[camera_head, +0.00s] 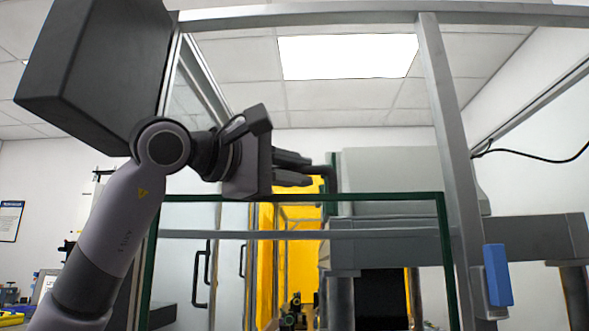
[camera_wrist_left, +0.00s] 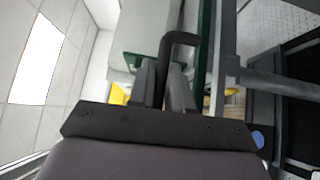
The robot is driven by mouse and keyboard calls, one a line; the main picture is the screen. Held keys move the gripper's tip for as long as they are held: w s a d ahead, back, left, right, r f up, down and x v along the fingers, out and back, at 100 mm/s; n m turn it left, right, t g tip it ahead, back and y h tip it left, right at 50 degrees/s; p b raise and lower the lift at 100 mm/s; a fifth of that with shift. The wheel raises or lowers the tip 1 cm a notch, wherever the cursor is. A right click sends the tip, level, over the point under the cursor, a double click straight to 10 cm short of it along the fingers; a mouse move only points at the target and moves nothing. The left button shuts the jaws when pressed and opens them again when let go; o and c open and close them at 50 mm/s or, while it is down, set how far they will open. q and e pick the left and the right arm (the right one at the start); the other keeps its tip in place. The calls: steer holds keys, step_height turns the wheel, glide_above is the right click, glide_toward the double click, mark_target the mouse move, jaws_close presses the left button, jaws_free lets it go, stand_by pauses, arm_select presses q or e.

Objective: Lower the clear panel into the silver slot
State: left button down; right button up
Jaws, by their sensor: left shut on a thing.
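The clear panel (camera_head: 447,245) stands upright across the head view, see-through with dark green edges. Its top edge runs just below my left gripper (camera_head: 308,171), and its lower edge is out of the picture. My left gripper is shut on the panel's black bent handle (camera_head: 329,173). In the left wrist view the handle (camera_wrist_left: 181,39) passes between the fingers of the gripper (camera_wrist_left: 162,82). Silver frame bars (camera_head: 440,110) rise beside and above the panel. I cannot make out the slot itself. My right gripper is not in view.
A blue block (camera_head: 497,275) is fixed to the silver upright at the right. A grey machine (camera_head: 400,240) stands behind the panel. Glass doors with black handles (camera_head: 200,275) and a yellow panel (camera_head: 267,240) are also behind.

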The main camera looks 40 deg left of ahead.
arm_select(q)
steer(key=shift+f+b, duration=1.25)
steer(key=shift+f, duration=0.25)
steer(key=c, duration=1)
jaws_free()
steer(key=shift+s, duration=0.1)
steer(key=shift+o, duration=0.2)
steer(key=shift+f, duration=0.25)
steer(key=v, duration=0.7)
steer(key=shift+r+b, duration=0.2)
steer(key=shift+b, duration=0.2)
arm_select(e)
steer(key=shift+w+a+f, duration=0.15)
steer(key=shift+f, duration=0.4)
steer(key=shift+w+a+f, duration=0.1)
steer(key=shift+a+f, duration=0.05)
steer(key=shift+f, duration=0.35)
